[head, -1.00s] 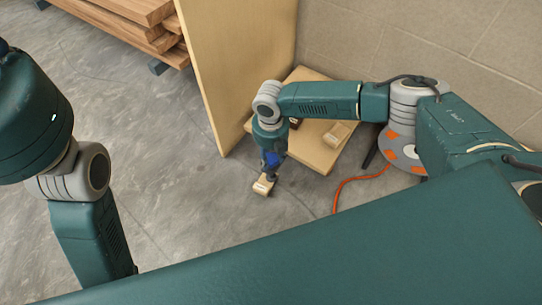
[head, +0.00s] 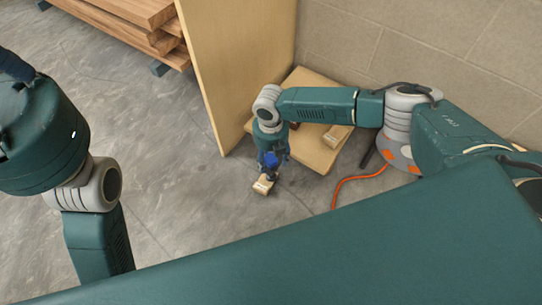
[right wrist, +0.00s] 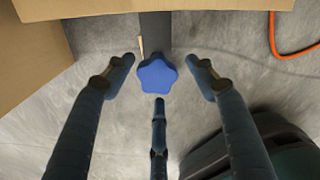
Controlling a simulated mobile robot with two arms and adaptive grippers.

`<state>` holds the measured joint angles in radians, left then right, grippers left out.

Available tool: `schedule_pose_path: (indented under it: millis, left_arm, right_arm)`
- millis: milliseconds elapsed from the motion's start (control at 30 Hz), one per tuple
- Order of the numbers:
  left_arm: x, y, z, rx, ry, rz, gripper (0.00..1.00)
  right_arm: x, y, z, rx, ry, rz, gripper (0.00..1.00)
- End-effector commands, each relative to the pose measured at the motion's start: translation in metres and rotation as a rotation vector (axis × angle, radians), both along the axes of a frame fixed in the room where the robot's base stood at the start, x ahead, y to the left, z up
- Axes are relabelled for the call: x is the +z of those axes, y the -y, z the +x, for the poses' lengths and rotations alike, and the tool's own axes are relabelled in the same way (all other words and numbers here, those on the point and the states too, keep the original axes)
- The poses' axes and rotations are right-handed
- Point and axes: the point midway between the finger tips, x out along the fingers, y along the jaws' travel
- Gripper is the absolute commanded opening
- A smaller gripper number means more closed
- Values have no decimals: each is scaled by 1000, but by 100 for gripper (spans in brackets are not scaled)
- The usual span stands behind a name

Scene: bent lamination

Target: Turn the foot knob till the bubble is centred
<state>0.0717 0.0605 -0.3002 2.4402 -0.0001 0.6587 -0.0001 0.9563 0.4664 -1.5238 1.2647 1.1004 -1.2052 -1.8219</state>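A blue star-shaped foot knob (right wrist: 157,75) sits at the end of a dark bar (right wrist: 155,33) in the right wrist view. My right gripper (right wrist: 160,76) has its three fingers spread around the knob, with small gaps showing between the fingertips and the knob. In the head view my right gripper (head: 269,168) points down just above a small pale wooden block (head: 263,185) near the floor, and blue shows at the gripper. My left arm is at the left of the head view, but its gripper is out of frame. I cannot make out the bubble.
A tall wooden panel (head: 215,65) stands left of my right arm, with a low wooden platform (head: 313,152) beside it. An orange cable (head: 345,182) runs over the floor at the right. Stacked planks (head: 140,25) lie at the back left. Grey floor (head: 185,190) is clear between.

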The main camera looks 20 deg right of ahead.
Motion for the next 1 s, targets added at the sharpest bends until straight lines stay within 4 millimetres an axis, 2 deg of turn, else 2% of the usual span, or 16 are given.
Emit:
schedule_pose_path:
  millis: [167,267,367,700,833,1000]
  left_arm:
    - [0,0,0,0,1,-1,0]
    - [0,0,0,0,1,-1,0]
    - [0,0,0,0,1,-1,0]
    - [0,0,0,0,1,-1,0]
    - [0,0,0,0,1,-1,0]
    - [0,0,0,0,1,0,0]
  right_arm:
    - [2,0,2,0,4,1,56]
    - [9,0,3,0,6,3,56]
    - [25,0,3,1,7,3,56]
    - [95,0,2,0,5,2,56]
    - [111,0,1,0,3,1,56]
    - [120,0,2,0,2,0,56]
